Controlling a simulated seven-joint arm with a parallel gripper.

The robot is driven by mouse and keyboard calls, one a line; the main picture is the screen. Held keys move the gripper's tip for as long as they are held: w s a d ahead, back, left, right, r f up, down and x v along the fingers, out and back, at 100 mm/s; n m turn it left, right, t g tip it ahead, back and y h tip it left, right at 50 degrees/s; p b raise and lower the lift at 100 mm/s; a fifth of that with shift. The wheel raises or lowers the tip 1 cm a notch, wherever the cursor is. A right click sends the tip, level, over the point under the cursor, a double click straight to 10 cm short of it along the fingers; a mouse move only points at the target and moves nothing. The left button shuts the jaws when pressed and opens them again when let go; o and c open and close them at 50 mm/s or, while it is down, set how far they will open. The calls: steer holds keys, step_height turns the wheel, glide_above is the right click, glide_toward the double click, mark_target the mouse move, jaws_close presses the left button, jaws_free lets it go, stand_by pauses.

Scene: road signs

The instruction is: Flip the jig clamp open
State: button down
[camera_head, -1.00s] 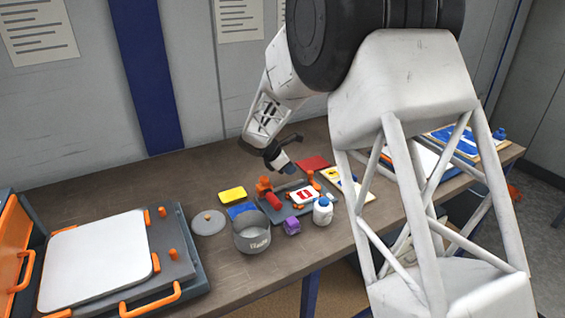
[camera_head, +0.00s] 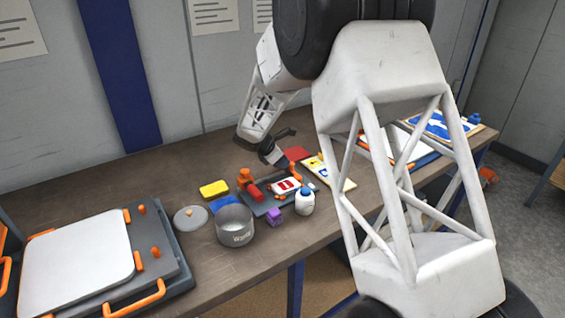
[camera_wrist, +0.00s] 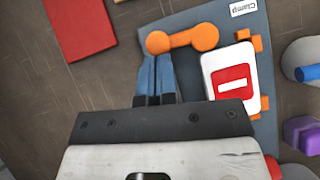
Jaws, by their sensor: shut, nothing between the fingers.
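The jig (camera_head: 262,208) is a dark grey-blue plate on the bench; it also shows in the wrist view (camera_wrist: 185,70). A white sign with a red panel (camera_wrist: 233,80) lies on it. The orange clamp (camera_wrist: 185,39) has a round knob at its left end and lies just above the sign's upper edge in the wrist view. In the head view the clamp (camera_head: 295,169) stands at the jig's far side. My gripper (camera_wrist: 156,62) is shut and empty, its blue fingertips right at the knob. I cannot tell whether they touch it.
A red panel (camera_wrist: 80,40) lies left of the jig in the wrist view. A white bottle (camera_head: 305,202), purple block (camera_head: 275,217) and grey pot (camera_head: 236,225) stand near the jig's front. A red-handled orange part (camera_head: 246,179) stands at its left end.

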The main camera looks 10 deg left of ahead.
steer(key=shift+w+d+m+g+h, duration=0.15)
steer(key=shift+w+m+g+h, duration=0.2)
steer(key=shift+m, duration=0.45)
steer(key=shift+w+d+m+g, duration=0.1)
steer(key=shift+w+m+g, duration=0.2)
steer(key=shift+m+g, duration=0.1)
steer(key=w+m+g, duration=0.1)
steer(key=m, duration=0.1)
steer(key=d+m+g, duration=0.1)
steer(key=m, duration=0.1)
steer(key=shift+w+d+h, duration=0.2)
steer(key=shift+w+h, duration=0.15)
steer(key=shift+w, duration=0.05)
steer(key=m+g, duration=0.1)
steer(key=w+d+m+g, duration=0.1)
steer(key=shift+d+m, duration=0.1)
steer(key=shift+m, duration=0.3)
steer(key=m+g, duration=0.1)
steer(key=d+m+g, duration=0.1)
steer(key=m, duration=0.1)
steer(key=shift+w+d+y, duration=0.25)
steer(key=shift+d+y, duration=0.05)
steer(key=shift+y, duration=0.1)
steer(key=shift+d, duration=0.35)
steer(key=shift+w, duration=0.1)
